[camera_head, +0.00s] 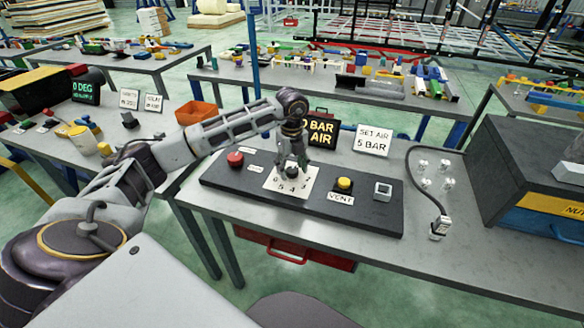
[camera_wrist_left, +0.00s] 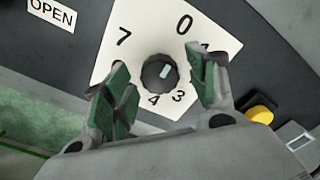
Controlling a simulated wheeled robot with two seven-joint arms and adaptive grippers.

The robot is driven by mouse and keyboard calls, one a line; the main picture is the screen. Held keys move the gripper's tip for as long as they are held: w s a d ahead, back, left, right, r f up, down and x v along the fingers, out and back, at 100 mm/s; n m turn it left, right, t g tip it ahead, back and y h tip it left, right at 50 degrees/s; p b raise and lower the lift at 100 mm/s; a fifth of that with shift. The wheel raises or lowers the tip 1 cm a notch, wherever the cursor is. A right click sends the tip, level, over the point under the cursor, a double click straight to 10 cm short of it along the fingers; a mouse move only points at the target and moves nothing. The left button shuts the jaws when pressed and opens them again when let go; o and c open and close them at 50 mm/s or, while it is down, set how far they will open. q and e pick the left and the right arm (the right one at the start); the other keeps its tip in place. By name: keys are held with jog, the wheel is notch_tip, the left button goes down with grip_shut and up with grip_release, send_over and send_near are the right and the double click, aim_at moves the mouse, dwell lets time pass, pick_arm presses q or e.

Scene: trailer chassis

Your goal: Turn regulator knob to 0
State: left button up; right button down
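The regulator knob (camera_wrist_left: 153,76) is a small dark round knob with a light mark on its right half. It sits in the middle of a white dial card (camera_wrist_left: 145,30) with printed numbers. The 0 (camera_wrist_left: 184,24) is up and right of the knob, and the 7 is up and left. In the head view the card (camera_head: 270,184) lies on the dark control panel (camera_head: 222,184), and the gripper hides most of the knob. My left gripper (camera_head: 292,166) is over the dial with its fingers apart on either side of the knob, with visible gaps. My right gripper is not in view.
The panel also carries a red button (camera_head: 235,158), a yellow VENT button (camera_head: 344,184) and a small square switch (camera_head: 382,190). Behind stand a "0 BAR AIR" display (camera_head: 322,131) and a "SET AIR 5 BAR" sign (camera_head: 373,140). A hose (camera_head: 424,190) lies to the right.

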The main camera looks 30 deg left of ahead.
aim_at(292, 170)
pick_arm(q)
notch_tip(292, 170, up, 12)
dwell(1.1)
jog(key=shift+s+f, duration=0.1)
jog(key=shift+s, duration=0.05)
dwell(0.5)
